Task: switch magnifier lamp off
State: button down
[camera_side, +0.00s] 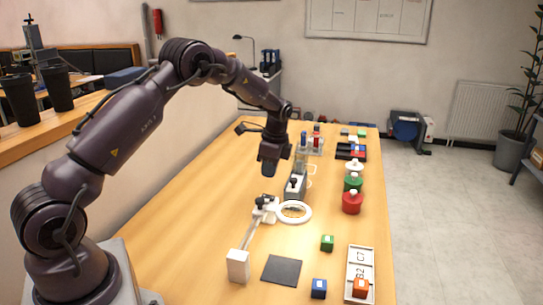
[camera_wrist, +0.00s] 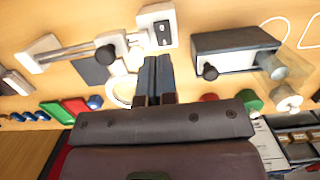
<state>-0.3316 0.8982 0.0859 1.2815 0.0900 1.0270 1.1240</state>
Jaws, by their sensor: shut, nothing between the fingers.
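The magnifier lamp has a white base (camera_side: 238,266), a slim jointed arm and a white ring head (camera_side: 294,212) low over the table. In the wrist view, the lamp's white housing (camera_wrist: 143,22) carries a black rocker switch (camera_wrist: 162,34), just beyond my fingertips. A black knob (camera_wrist: 106,55) sits on its arm. The ring is partly hidden behind my fingers; I cannot tell whether it is lit. My gripper (camera_side: 268,170) is shut and empty, pointing down above and behind the lamp. Its closed fingers also show in the wrist view (camera_wrist: 157,62), apart from the switch as far as I can tell.
A grey box with a black knob (camera_side: 295,187) stands just right of my gripper. Red (camera_side: 352,203) and green (camera_side: 353,183) bottles line the right side. The left tabletop is clear.

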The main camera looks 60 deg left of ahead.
aim_at(264, 196)
jog(key=f, duration=0.6)
jog(key=shift+s+a+f, duration=0.3)
jog(key=shift+s+a, duration=0.05)
